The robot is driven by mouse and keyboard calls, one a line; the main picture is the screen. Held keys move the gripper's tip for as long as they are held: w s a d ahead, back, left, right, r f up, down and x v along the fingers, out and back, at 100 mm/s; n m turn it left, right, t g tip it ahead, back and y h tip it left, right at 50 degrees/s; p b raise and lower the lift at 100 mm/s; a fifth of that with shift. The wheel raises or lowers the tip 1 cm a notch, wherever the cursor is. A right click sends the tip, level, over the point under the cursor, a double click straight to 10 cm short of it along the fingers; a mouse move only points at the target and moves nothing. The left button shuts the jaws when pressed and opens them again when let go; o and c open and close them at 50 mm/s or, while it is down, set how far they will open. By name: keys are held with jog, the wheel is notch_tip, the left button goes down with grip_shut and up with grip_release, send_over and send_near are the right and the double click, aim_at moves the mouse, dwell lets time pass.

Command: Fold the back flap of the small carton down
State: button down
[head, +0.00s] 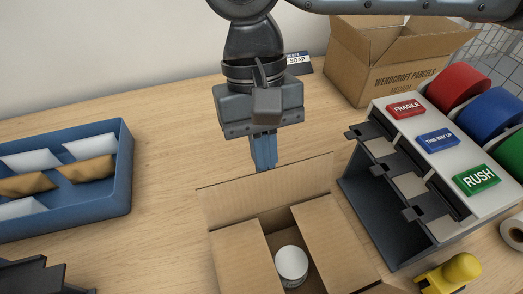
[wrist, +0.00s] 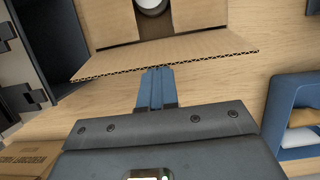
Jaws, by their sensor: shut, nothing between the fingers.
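The small carton (head: 238,259) stands on the counter at the bottom middle of the head view. Its back flap (head: 268,193) stands up and leans outward at the far side, and its cut edge shows in the wrist view (wrist: 165,58). Two side flaps lie folded inward with a gap between them. A white round-topped item (head: 291,265) sits in that gap and partly shows in the wrist view (wrist: 151,6). My gripper (head: 265,166) is shut and empty, with its blue fingers pointing down just behind the back flap. I cannot tell whether the fingertips touch it. The front flap is mostly out of view.
A blue tray (head: 122,190) with several pouches is at the left. A label dispenser (head: 452,160) with coloured rolls stands close at the carton's right. A larger open carton (head: 372,78) is at the back right. A yellow-handled tool (head: 449,272) lies at the front right.

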jog(key=s+d+f+b, duration=0.1)
jog(key=s+d+f, duration=0.1)
jog(key=s, duration=0.5)
jog(key=shift+s+d+f, duration=0.15)
jog(key=shift+s+f, duration=0.2)
jog(key=shift+f, duration=0.3)
notch_tip(320, 180, up, 9)
jog(key=p, duration=0.7)
jog(key=shift+f, duration=0.1)
